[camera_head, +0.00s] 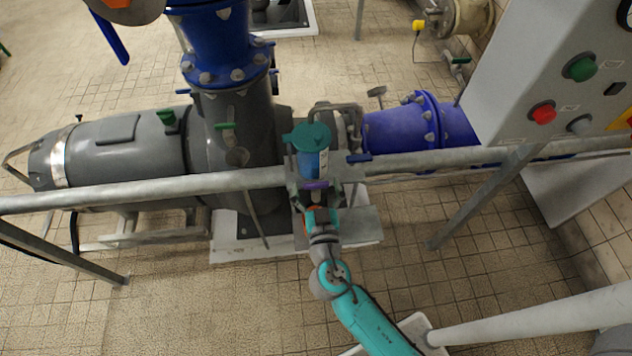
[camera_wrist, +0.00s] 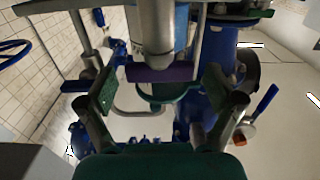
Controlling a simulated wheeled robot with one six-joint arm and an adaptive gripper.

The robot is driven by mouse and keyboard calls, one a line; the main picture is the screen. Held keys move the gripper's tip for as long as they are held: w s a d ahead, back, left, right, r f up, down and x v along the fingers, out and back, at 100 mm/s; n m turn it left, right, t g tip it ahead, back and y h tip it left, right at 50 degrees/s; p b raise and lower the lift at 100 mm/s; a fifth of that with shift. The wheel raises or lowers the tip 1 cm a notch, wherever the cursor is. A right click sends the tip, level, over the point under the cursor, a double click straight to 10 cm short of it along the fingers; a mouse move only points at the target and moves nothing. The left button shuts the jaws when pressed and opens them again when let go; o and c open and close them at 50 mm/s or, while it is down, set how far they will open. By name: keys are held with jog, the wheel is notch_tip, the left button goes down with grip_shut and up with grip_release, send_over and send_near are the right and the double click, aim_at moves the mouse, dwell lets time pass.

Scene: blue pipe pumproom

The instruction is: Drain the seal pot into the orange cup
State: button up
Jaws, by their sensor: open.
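The seal pot appears to be the blue cylinder with a teal top (camera_head: 312,158), standing at the middle, just behind the grey rail. A purple bar-shaped handle (camera_head: 316,185) shows low on its front; it also shows in the wrist view (camera_wrist: 160,73). My gripper (camera_head: 318,208) is just below this handle. In the wrist view my gripper (camera_wrist: 158,88) is open, with one green-padded finger on each side of the handle and gaps between. I cannot make out the orange cup; a small orange patch shows by my gripper, but I cannot tell what it is.
A grey rail (camera_head: 130,193) crosses in front of the pump (camera_head: 125,145). Blue pipework (camera_head: 395,135) runs to the right. A control box (camera_head: 550,75) with green and red buttons stands at the right. Tiled floor (camera_head: 190,310) is open at the front left.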

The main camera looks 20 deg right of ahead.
jog(key=shift+w+d, duration=0.15)
jog(key=shift+w, duration=0.2)
jog(key=shift+c, duration=0.3)
jog(key=c, duration=1.1)
jog(key=shift+y, duration=0.3)
jog(key=shift+d+f+n+y, duration=0.1)
jog(key=shift+n+y, duration=0.5)
jog(key=shift+f+n+y, duration=0.2)
jog(key=shift+n+y, duration=0.3)
jog(key=shift+y, duration=0.3)
jog(key=shift+t, duration=0.3)
jog(key=shift+r+n+y, duration=0.2)
jog(key=shift+n+y, duration=0.1)
jog(key=shift+y, duration=0.2)
